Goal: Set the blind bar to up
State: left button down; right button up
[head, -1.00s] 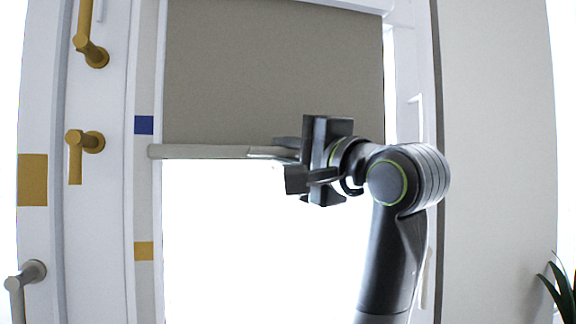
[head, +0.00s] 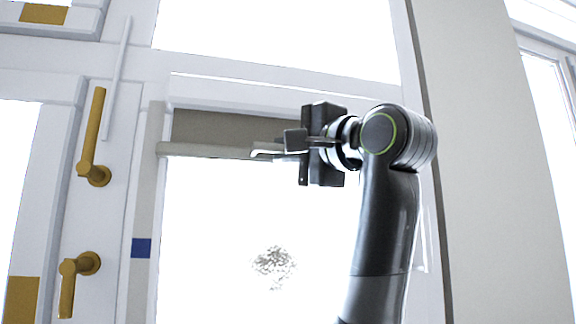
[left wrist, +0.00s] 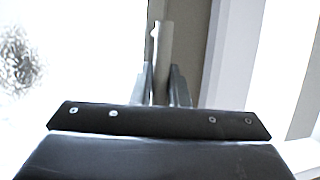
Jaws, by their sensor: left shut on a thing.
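The blind bar (head: 205,150) is a pale beige horizontal rod along the lower edge of the grey-brown blind (head: 225,127). Only a short strip of blind shows above it, under the top of the window frame. My left gripper (head: 272,147) is shut on the bar toward its right part, with the arm rising from below. In the left wrist view, the bar (left wrist: 163,50) runs away from me between the two fingers (left wrist: 162,88). The bar's right end is hidden behind the gripper. My right gripper is not in view.
A blue square (head: 141,248) marks the frame strip at left, well below the bar. Brass handles (head: 93,140) and (head: 75,275) stick out from the frame further left. The bright pane below the bar is uncovered. A plain wall (head: 465,150) stands at right.

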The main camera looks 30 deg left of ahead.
pick_arm(q)
jog(key=shift+r, duration=0.15)
jog(key=c, duration=1.4)
grip_release()
jog(key=shift+d+f, duration=0.2)
jog(key=shift+d, duration=0.05)
jog(key=b+v, duration=0.5)
jog(key=v, duration=1.2)
jog(key=shift+b, duration=0.35)
